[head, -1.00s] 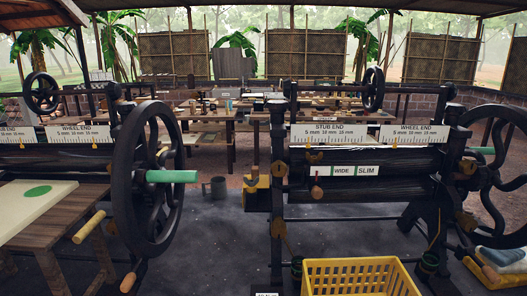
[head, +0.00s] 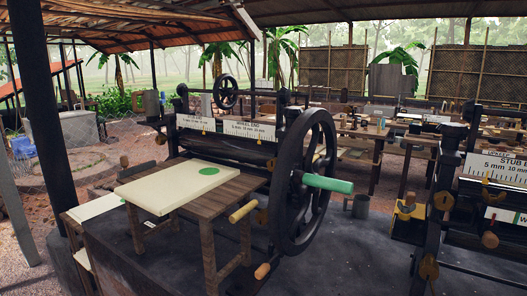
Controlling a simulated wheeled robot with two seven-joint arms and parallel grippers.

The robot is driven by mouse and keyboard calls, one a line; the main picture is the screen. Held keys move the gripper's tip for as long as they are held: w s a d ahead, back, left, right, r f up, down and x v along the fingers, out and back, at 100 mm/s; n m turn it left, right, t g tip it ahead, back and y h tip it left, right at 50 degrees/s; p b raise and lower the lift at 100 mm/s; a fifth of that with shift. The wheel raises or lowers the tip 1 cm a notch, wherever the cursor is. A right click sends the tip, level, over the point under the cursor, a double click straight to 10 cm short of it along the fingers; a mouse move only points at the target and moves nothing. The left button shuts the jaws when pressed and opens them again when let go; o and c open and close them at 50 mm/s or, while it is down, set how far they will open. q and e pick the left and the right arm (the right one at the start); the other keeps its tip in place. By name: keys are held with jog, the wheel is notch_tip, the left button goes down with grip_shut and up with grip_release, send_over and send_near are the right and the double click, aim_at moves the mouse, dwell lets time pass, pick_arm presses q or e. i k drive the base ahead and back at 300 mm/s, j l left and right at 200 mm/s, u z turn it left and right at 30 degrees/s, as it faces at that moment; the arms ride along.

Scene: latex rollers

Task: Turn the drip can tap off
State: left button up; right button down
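I cannot make out a drip can or its tap for certain in the head view. A small grey can (head: 357,207) stands on the dark floor between the two roller machines, too small to show a tap. Neither of my grippers is in the head view.
A roller machine with a large black handwheel (head: 304,215) and green handle (head: 328,184) stands mid-view. A wooden table (head: 206,207) with a cream sheet (head: 180,184) is before it. A second roller machine (head: 449,190) is cut off at right. A dark post (head: 38,110) stands left.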

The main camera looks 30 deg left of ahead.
aim_at(162, 101)
jog(key=i+j+u, duration=0.1)
jog(key=j+u, duration=0.25)
jog(key=i+j+u, duration=0.1)
jog(key=j+u, duration=0.3)
jog(key=i+j+u, duration=0.2)
jog(key=u, duration=0.15)
jog(key=i+j+u, duration=0.2)
jog(key=j+u, duration=0.2)
